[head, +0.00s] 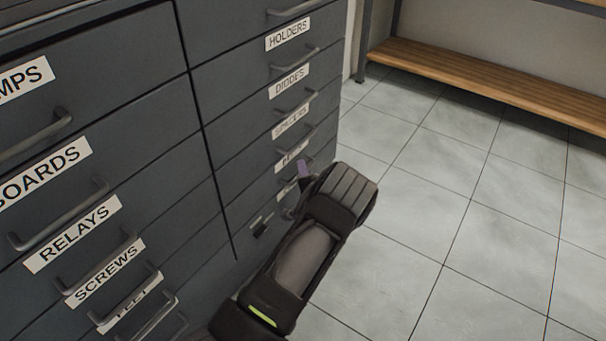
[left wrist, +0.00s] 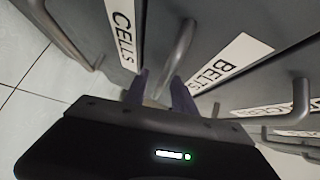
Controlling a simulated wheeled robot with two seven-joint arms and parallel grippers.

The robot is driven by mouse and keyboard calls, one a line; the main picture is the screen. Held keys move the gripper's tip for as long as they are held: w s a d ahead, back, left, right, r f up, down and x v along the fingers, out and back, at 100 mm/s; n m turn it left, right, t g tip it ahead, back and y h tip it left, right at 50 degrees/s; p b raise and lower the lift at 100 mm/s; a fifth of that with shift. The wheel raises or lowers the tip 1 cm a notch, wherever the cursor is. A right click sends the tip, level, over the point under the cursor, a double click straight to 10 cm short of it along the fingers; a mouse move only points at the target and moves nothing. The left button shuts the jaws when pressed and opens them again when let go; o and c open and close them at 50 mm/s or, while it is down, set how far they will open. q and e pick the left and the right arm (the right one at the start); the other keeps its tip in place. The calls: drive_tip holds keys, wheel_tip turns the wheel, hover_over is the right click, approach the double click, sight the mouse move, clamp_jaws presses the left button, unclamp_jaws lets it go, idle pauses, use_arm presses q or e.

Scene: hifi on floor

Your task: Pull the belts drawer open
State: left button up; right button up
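The belts drawer is in the right column of a grey cabinet. Its BELTS label shows in the left wrist view (left wrist: 230,60) and, partly hidden, in the head view (head: 292,155). The belts handle (left wrist: 180,45) is a grey bar between the BELTS and CELLS labels. My left gripper (left wrist: 160,93) is open, with one purple finger on each side of this handle and gaps showing. In the head view, my left gripper (head: 303,172) is against the cabinet's right side and hides most of that handle. The drawer looks shut. My right gripper is not in view.
The CELLS drawer label (left wrist: 125,30) is beside the gripper, below the belts drawer. Other handles, such as the one above (left wrist: 300,102), stick out close by. Tiled floor (head: 430,220) is clear to the right. A wooden bench (head: 480,80) stands at the back.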

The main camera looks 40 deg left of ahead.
use_arm(q)
drive_tip(key=shift+c, duration=0.5)
clamp_jaws()
idle(0.8)
